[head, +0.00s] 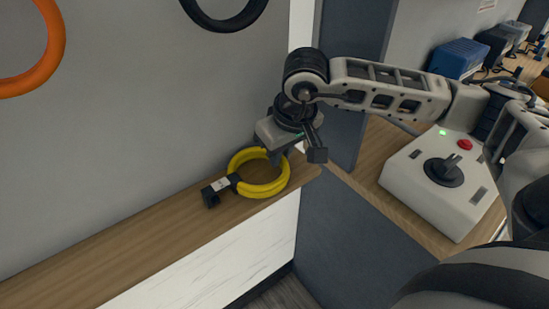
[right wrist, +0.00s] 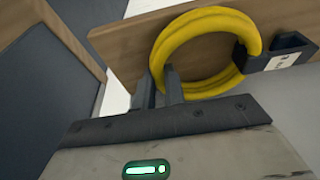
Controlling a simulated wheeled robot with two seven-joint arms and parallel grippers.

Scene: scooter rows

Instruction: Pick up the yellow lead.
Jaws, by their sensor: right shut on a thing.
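The yellow lead (head: 262,189) is a coiled ring with a black plug end (head: 211,194) and a white label. It is at the right end of a wooden ledge against the grey wall; whether it touches the ledge is hard to tell. My right gripper (head: 281,159) is at the coil's upper right side, shut on it. In the right wrist view, the fingers (right wrist: 160,88) are at the near left side of the yellow coil (right wrist: 205,48), and the fingertips partly hide the grip. My left gripper is not in view.
The wooden ledge (head: 120,250) runs left along the wall. An orange ring (head: 45,62) and a black ring (head: 225,22) hang above it. A grey panel (head: 355,110) stands right of the ledge. A white control box (head: 440,185) with a joystick and a red button is at the right.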

